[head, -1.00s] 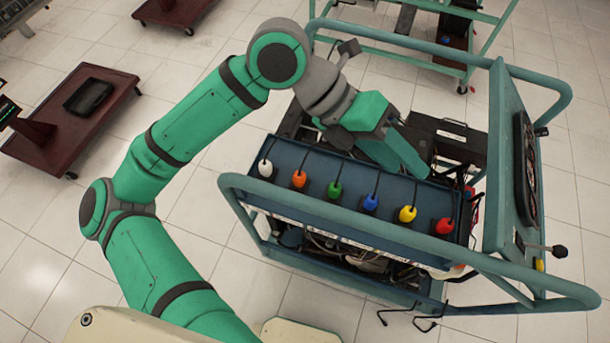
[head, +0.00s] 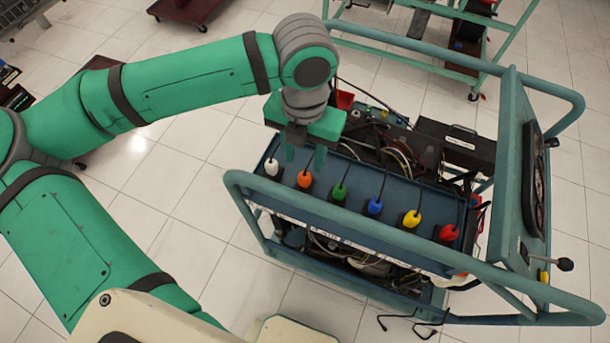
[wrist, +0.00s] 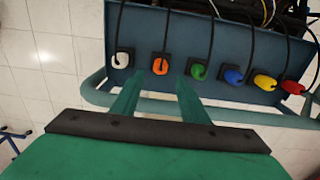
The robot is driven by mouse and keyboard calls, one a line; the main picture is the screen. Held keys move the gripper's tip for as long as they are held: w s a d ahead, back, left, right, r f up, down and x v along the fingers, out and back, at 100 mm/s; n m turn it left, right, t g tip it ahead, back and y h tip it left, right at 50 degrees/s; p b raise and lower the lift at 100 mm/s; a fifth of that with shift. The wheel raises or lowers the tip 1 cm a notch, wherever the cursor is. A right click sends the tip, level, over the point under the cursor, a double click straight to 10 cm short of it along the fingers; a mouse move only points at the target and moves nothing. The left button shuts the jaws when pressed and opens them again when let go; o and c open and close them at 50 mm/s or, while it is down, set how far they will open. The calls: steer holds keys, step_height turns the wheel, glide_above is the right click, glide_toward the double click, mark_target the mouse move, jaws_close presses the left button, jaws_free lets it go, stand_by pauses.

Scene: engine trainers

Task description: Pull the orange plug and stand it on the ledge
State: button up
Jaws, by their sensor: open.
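The orange plug (head: 304,179) sits in its dark socket on the blue ledge (head: 400,186) of the engine trainer, second from the left in the row, with a black cable running from it. In the wrist view the orange plug (wrist: 160,66) shows just beyond the fingertips, between their lines. My gripper (head: 305,162) is open and empty, pointing down behind and above the orange plug. The green fingers also show in the wrist view (wrist: 157,84), apart from the plug.
A white plug (head: 272,167) is to the left and a green plug (head: 339,191) to the right, close by. Blue (head: 375,206), yellow (head: 411,219) and red (head: 447,233) plugs follow. A teal tube rail (head: 380,237) runs in front of the ledge.

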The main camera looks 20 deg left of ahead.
mark_target(305, 175)
steer(key=shift+f, duration=0.15)
steer(key=shift+f, duration=4.35)
jaws_close()
steer(key=shift+r, duration=0.1)
steer(key=shift+r, duration=2.9)
